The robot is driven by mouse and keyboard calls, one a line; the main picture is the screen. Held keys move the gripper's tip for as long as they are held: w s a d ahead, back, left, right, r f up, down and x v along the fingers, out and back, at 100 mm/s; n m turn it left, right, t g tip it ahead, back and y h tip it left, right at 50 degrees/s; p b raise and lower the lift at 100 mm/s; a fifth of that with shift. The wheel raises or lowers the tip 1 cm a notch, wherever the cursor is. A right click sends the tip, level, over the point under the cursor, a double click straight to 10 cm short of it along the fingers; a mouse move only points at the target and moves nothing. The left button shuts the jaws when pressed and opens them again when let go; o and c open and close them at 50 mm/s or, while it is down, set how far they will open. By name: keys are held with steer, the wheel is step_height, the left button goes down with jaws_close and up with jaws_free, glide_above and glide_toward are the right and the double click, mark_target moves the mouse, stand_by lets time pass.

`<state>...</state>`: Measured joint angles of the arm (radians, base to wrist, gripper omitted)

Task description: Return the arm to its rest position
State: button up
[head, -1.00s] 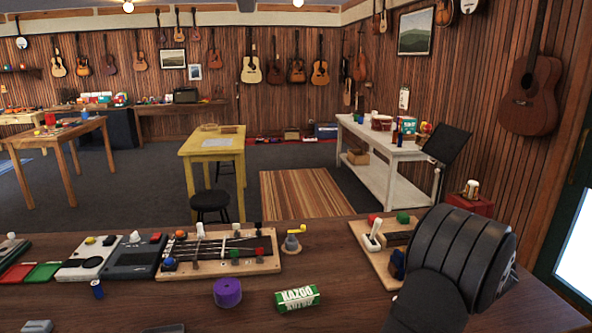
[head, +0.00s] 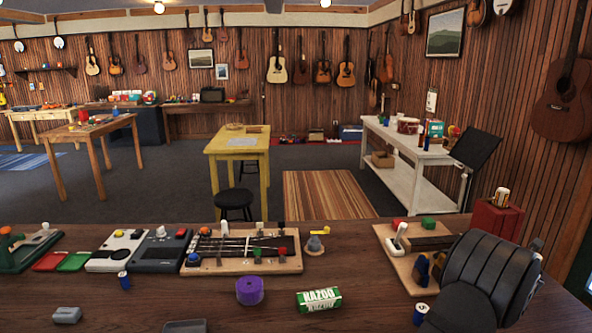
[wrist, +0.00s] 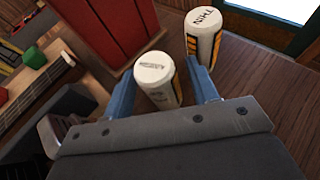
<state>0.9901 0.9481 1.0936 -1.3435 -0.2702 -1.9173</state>
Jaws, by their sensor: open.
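My gripper (wrist: 163,92) shows in the wrist view as two blue fingers set wide apart. It is open. A white can (wrist: 154,73) with an orange and dark side shows between the fingers; I cannot tell whether the left finger touches it. A second white can (wrist: 203,33) with dark lettering is just beyond the right finger. In the head view my dark ribbed arm (head: 493,275) is bent low over the right end of the brown table (head: 380,301). The fingers are hidden behind it there.
A red box (head: 497,217) stands behind my arm with a can (head: 502,197) at its top. A wooden board (head: 398,262) with a white lever is left of my arm. A kazoo box (head: 318,300), purple roll (head: 249,290) and pedals line the table. Front centre-right is mostly clear.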

steer(key=shift+s+a+r, duration=0.1)
steer(key=v, duration=1.2)
steer(key=x, duration=1.2)
steer(key=shift+w+d+f, duration=0.2)
steer(key=shift+f, duration=0.05)
step_height(320, 180, up, 2)
steer(key=shift+s+a+r, duration=0.1)
steer(key=shift+r, duration=0.45)
steer(key=shift+s+r, duration=0.2)
steer(key=shift+r, duration=0.3)
steer(key=shift+s+r, duration=0.2)
steer(key=shift+r, duration=0.3)
steer(key=s+d+r, duration=0.1)
steer(key=s+r, duration=0.5)
steer(key=s, duration=0.4)
steer(key=w+a+n+t+y, duration=0.3)
steer(key=w+a+n+y, duration=0.1)
steer(key=w+a, duration=2.7)
steer(key=shift+w+a+r+n+y, duration=0.15)
steer(key=shift+a+r+n+y, duration=0.2)
steer(key=shift+a, duration=0.4)
